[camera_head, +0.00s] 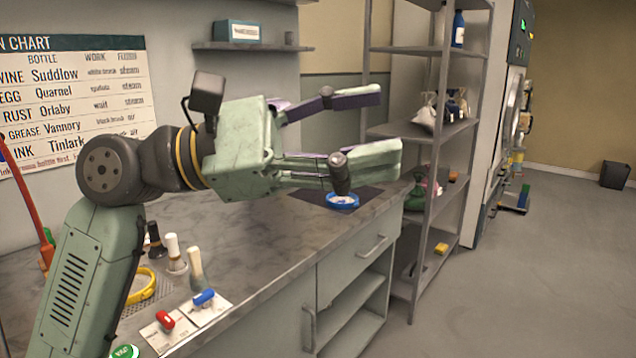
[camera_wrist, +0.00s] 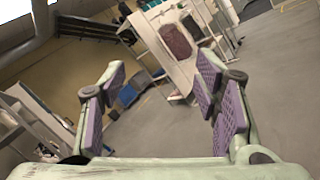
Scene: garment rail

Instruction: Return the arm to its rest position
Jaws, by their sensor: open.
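My gripper (camera_head: 385,125) is raised over the far end of the counter (camera_head: 265,235), pointing right in the head view. Its two fingers are spread wide apart with nothing between them. In the wrist view my gripper (camera_wrist: 165,88) shows purple pads on both fingers, with only the room beyond between them. My arm reaches up from the lower left of the head view. A blue ring-shaped item (camera_head: 342,201) lies on a dark mat (camera_head: 375,195) below the gripper. One finger partly covers the view of that mat.
Several brushes, one of them a pale-handled brush (camera_head: 195,268), a yellow ring (camera_head: 142,286) and cards with a red piece (camera_head: 165,320) and a blue piece (camera_head: 204,297) are on the near counter. A metal shelf rack (camera_head: 435,190) stands right of the counter. The floor (camera_head: 540,270) farther right is clear.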

